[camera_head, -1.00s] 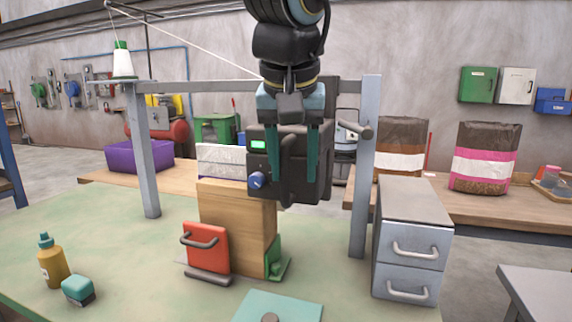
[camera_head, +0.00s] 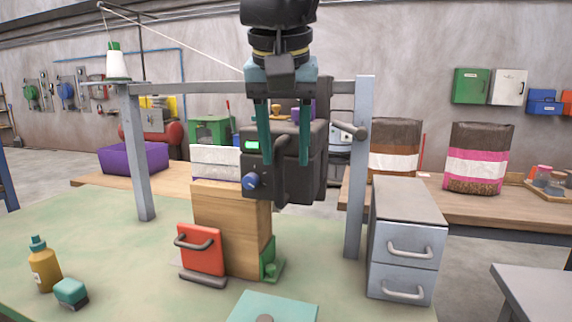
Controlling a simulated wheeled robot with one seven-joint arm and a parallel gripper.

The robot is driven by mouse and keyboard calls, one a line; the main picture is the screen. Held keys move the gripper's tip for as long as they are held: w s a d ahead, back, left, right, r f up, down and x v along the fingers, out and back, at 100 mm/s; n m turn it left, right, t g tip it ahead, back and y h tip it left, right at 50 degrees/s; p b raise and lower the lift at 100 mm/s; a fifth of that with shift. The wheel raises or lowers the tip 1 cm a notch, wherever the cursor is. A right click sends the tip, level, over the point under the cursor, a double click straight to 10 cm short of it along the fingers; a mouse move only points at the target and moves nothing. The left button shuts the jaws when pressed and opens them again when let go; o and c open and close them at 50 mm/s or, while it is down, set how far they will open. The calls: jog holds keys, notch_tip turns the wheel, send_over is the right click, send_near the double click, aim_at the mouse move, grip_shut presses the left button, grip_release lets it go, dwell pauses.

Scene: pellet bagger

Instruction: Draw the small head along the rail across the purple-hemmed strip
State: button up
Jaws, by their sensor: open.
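The small head (camera_head: 290,180) is a dark box with a green display and a blue knob (camera_head: 250,181). It hangs at the rail (camera_head: 220,89), a grey crossbar between two posts, near the right post. An upright dark handle stands on the head's front. My gripper (camera_head: 285,160) points down in front of the head, its two teal fingers open on either side of the handle's upper part. I cannot tell whether they touch it.
A red clamp with a handle (camera_head: 200,248) sits at the block's front. A grey drawer unit (camera_head: 408,240) stands right of the right post. The green tabletop (camera_head: 110,245) is otherwise clear at left.

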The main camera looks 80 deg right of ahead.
jog(key=v, duration=0.7)
jog(key=shift+r, duration=0.2)
jog(key=shift+a, duration=0.15)
